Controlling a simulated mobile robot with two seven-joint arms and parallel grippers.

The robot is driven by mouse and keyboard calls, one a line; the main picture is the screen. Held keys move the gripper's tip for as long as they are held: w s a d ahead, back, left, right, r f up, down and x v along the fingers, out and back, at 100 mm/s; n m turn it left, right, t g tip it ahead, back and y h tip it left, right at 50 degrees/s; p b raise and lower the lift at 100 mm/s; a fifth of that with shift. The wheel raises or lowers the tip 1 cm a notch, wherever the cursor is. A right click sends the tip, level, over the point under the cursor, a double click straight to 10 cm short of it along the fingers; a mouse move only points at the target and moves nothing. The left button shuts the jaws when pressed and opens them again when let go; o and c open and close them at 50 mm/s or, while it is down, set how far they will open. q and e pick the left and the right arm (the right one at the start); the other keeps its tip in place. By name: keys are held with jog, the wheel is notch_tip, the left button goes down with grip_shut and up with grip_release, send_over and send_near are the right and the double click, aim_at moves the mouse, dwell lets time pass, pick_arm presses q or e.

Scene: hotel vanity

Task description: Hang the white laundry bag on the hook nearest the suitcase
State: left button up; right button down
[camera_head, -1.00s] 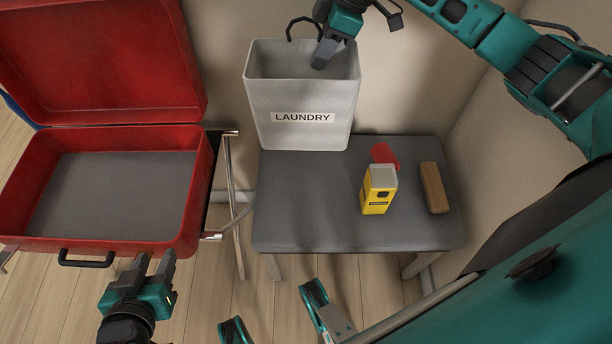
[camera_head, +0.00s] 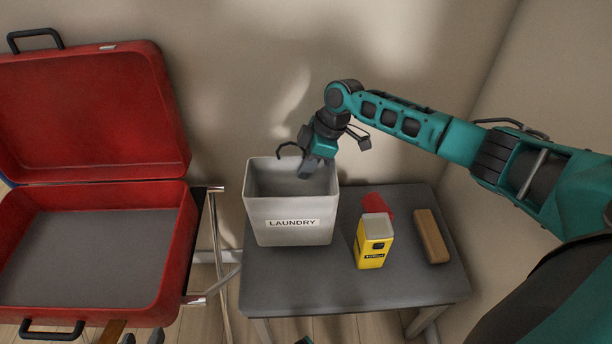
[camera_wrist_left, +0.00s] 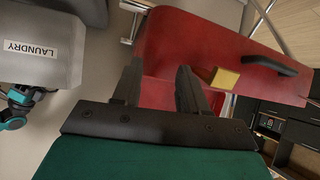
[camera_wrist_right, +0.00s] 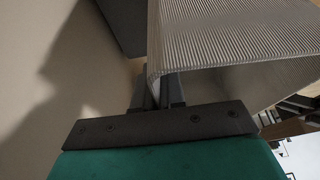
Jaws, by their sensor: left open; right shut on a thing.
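The white laundry bag (camera_head: 292,232), labelled LAUNDRY, is upright over the left part of the grey bench. I cannot tell whether its base touches the bench. My right gripper (camera_head: 308,168) is shut on its back rim, beside its dark loop handle (camera_head: 288,148). The right wrist view shows the ribbed bag wall (camera_wrist_right: 235,50) at the fingers (camera_wrist_right: 160,82). The open red suitcase (camera_head: 92,190) is at the left. My left gripper (camera_wrist_left: 160,68) is open and empty near the suitcase's front; only its tips show in the head view (camera_head: 143,338). No wall hook is visible.
A yellow box (camera_head: 372,247), a red item (camera_head: 378,201) and a wooden block (camera_head: 432,237) stand on the bench (camera_head: 345,287) right of the bag. A metal rack (camera_head: 217,240) holds the suitcase. The wall above the bag looks clear.

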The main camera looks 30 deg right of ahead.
notch_tip(320, 180, down, 3)
jog(key=shift+r, duration=0.2)
jog(key=shift+f, duration=0.15)
jog(key=c, duration=1.2)
grip_release()
